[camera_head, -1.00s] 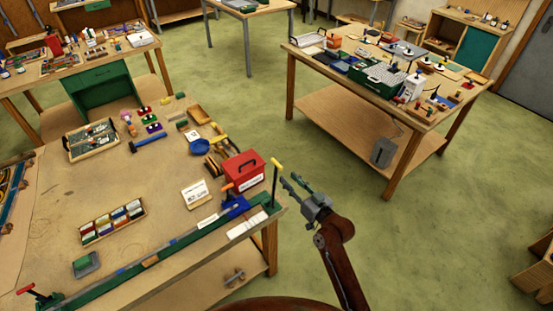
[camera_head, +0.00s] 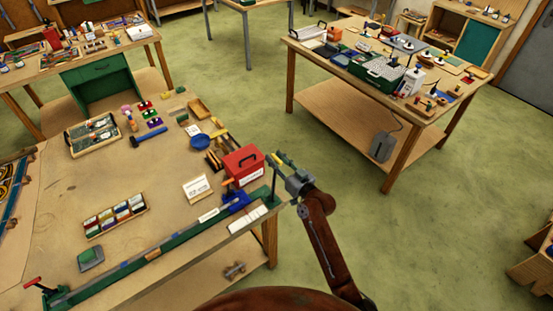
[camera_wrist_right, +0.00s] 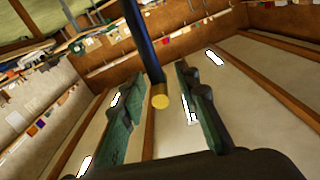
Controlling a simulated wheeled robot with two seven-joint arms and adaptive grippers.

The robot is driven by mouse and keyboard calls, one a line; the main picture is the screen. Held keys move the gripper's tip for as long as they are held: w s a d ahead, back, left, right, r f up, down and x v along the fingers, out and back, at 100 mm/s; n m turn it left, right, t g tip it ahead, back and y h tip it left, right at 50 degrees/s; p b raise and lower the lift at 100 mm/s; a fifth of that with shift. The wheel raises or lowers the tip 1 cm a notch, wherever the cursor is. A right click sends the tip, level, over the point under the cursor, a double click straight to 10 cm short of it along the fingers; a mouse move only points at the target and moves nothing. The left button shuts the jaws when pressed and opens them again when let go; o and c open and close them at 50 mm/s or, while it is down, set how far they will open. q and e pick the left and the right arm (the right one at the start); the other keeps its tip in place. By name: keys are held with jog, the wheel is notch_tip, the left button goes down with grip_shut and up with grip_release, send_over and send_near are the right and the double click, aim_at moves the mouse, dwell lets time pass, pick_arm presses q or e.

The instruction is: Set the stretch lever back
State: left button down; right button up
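The stretch lever shows in the head view as a dark upright post (camera_head: 273,188) with a yellow top, at the right end of the long green rail (camera_head: 170,248) on the bench. My right gripper (camera_head: 279,162) is at the lever's top, coming from the right. In the right wrist view, a dark bar with a yellow round end (camera_wrist_right: 159,97) runs between the two green fingers of my right gripper (camera_wrist_right: 157,92). The fingers are apart, with a gap visible on each side of the bar. My left gripper is not in view.
A red toolbox (camera_head: 243,166) stands close left of the lever, beside a blue block (camera_head: 236,200) on the rail. A red-handled part (camera_head: 33,282) is at the rail's left end. Open floor (camera_head: 420,240) lies to the right, with a loaded table (camera_head: 345,118) beyond.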

jog(key=shift+c, duration=0.4)
grip_shut()
